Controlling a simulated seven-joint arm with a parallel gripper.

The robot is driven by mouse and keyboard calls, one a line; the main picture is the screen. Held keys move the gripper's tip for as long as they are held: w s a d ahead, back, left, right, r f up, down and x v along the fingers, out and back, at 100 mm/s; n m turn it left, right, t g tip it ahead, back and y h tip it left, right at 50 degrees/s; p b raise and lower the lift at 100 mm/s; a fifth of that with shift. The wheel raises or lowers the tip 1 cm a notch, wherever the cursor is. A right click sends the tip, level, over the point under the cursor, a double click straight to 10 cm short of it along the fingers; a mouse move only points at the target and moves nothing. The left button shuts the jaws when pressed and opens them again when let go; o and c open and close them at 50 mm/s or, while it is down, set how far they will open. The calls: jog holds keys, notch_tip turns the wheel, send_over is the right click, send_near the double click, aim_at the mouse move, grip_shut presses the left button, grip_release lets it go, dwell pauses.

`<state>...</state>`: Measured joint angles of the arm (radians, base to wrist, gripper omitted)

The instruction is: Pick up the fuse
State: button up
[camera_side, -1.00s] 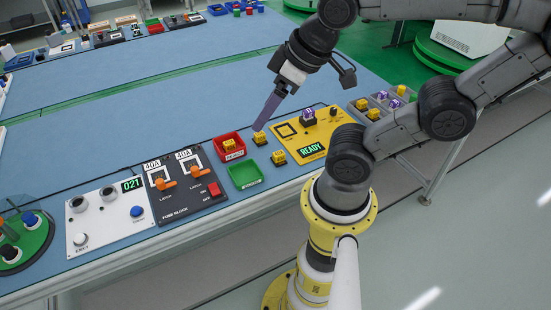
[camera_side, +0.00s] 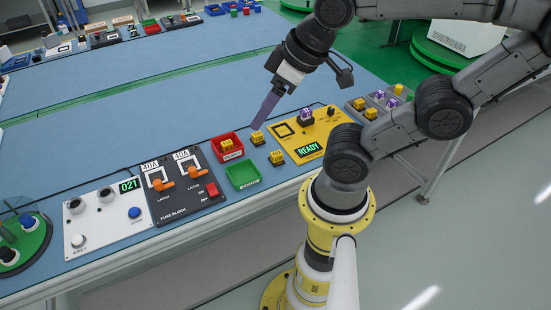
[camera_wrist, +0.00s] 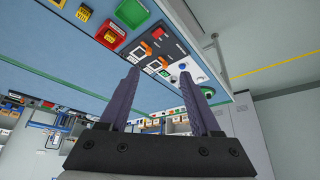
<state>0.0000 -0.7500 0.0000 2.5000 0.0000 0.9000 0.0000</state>
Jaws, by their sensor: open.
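Several yellow blocks look like fuses. One yellow fuse (camera_side: 257,138) stands on the blue table right of the red tray, another yellow fuse (camera_side: 277,157) stands nearer the front edge, and a third (camera_side: 227,144) lies in the red tray.
The red tray (camera_side: 238,155) and green tray (camera_side: 243,175) stand left of the fuses. A yellow tester (camera_side: 321,134) reading READY, with a purple piece on it, is to the right. The black fuse block (camera_side: 177,207) and white panel (camera_side: 103,234) are left.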

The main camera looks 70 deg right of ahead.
jog(key=m+g, duration=0.6)
jog(key=m, duration=0.3)
send_over(276, 153)
notch_tip(276, 153, down, 16)
jog(key=f, duration=0.7)
jog(key=shift+s+f, duration=0.25)
jog(key=shift+s, duration=0.05)
jog(key=shift+w+f, duration=0.2)
jog(key=shift+f, duration=2.85)
grip_shut()
